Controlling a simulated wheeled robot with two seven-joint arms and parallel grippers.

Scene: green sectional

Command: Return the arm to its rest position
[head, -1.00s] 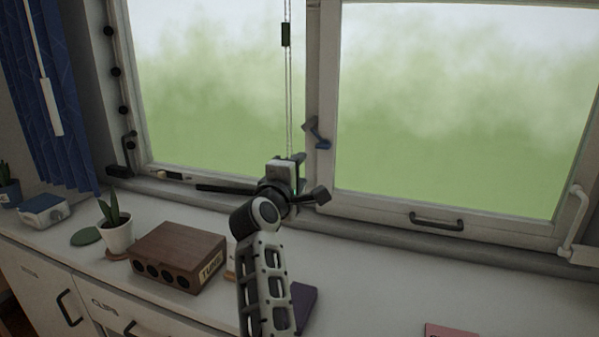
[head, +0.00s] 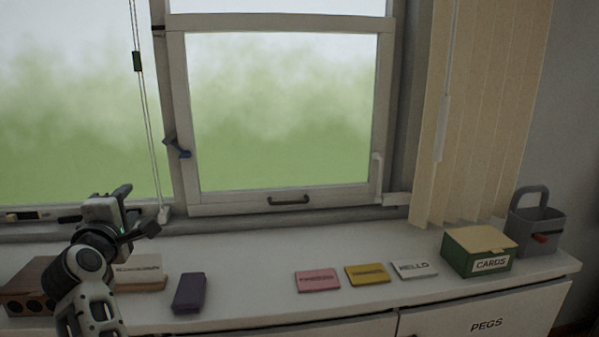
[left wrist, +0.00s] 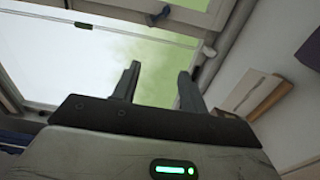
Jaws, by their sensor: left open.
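My left gripper (head: 138,212) is raised above the left part of the white counter (head: 350,300), in front of the window sill. In the left wrist view its two dark fingers (left wrist: 158,88) stand apart with nothing between them, against the window pane. It is near the window cord (head: 146,120), but I cannot tell the exact gap. My right gripper is in neither current view.
The counter holds a wooden box (head: 28,285), a light sign on a wooden base (head: 140,272), a purple item (head: 189,293), pink (head: 317,281), yellow (head: 367,275) and white HELLO (head: 414,269) cards, a green CARDS box (head: 478,251) and a grey caddy (head: 537,225).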

